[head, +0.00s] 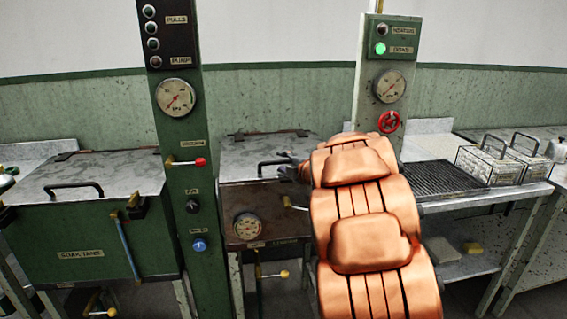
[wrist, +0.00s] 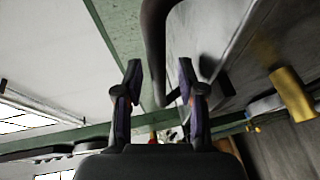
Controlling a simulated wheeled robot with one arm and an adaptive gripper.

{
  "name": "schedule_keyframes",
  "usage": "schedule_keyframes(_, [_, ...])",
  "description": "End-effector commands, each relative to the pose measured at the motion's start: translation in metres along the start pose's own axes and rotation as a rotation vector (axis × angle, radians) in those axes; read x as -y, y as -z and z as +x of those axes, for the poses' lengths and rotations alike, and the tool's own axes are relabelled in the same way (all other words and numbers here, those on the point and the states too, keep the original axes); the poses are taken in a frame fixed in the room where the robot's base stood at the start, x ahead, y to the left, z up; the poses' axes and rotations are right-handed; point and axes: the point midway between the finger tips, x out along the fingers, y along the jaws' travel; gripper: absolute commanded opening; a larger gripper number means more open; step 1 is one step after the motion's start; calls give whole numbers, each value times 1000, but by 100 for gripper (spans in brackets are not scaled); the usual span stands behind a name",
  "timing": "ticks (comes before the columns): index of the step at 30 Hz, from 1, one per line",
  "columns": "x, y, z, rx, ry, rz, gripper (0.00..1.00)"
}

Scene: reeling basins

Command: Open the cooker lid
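The cooker (head: 232,205) is the dark box with a round gauge in the middle of the head view. Its grey metal lid (head: 245,150) lies flat and closed. A black bar handle (head: 265,165) stands on the lid near its front edge. My gripper (head: 291,172) is at the handle's right end, largely hidden by my copper arm. In the wrist view my gripper (wrist: 160,85) is open, and the dark handle (wrist: 155,45) runs between its two fingers. Gaps show beside the bar, but I cannot tell whether either finger touches it.
A green control post (head: 180,130) stands left of the cooker, beside the soak tank (head: 85,240). Another post (head: 385,60) with a lit green lamp and red valve wheel stands behind my arm. A brass lever (wrist: 293,93) is close by. Wire baskets (head: 488,165) stand on the right bench.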

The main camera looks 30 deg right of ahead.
Motion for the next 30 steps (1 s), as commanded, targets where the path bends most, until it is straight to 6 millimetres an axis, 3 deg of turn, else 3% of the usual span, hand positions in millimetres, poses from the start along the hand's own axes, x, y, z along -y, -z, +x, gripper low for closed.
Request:
schedule_keyframes(11, [0, 0, 4, 0, 0, 0, 39])
schedule_keyframes(22, [0, 0, 4, 1, 0, 0, 2])
schedule_keyframes(30, [0, 0, 4, 1, 1, 0, 0])
